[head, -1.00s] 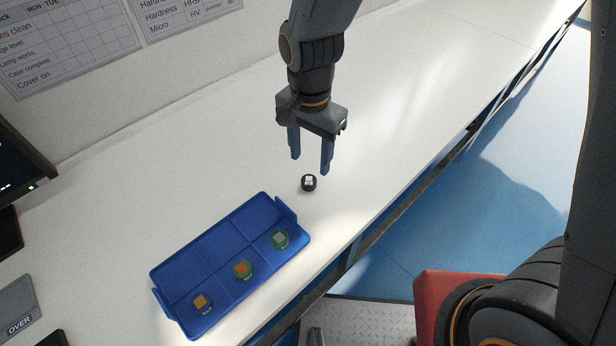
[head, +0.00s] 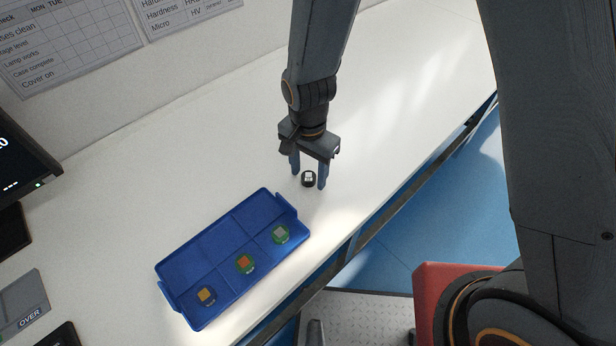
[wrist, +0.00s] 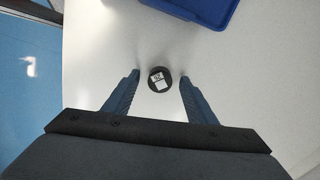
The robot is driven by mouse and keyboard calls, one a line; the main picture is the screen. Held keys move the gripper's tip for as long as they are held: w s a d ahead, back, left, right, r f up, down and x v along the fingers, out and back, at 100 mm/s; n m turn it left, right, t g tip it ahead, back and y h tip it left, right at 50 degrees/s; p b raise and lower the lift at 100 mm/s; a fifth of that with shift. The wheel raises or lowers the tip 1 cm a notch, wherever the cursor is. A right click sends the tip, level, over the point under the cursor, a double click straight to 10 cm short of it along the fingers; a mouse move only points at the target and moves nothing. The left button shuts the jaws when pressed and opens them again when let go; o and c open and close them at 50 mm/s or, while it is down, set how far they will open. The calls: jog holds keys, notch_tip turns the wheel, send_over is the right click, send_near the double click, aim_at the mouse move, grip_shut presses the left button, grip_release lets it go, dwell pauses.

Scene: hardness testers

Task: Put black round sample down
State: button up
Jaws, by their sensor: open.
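The black round sample (head: 308,179) stands on the white bench, just beyond the tray's upper right end in the head view. It has a pale square on top. In the wrist view the sample (wrist: 159,80) sits between the two fingertips, with a gap on each side. My gripper (head: 308,180) is open, pointing down around the sample, its blue fingers low by the bench. In the wrist view my gripper (wrist: 160,76) holds nothing. Whether the fingertips touch the bench I cannot tell.
A blue compartment tray (head: 196,252) lies at lower left with green-rimmed samples (head: 280,234) and (head: 245,263) and a dark one with a yellow square (head: 206,296). A screen (head: 20,150) stands at the left edge. The white bench (head: 400,110) is clear beyond my gripper.

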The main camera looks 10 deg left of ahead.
jog(key=c, duration=1.2)
jog(key=shift+c, duration=0.2)
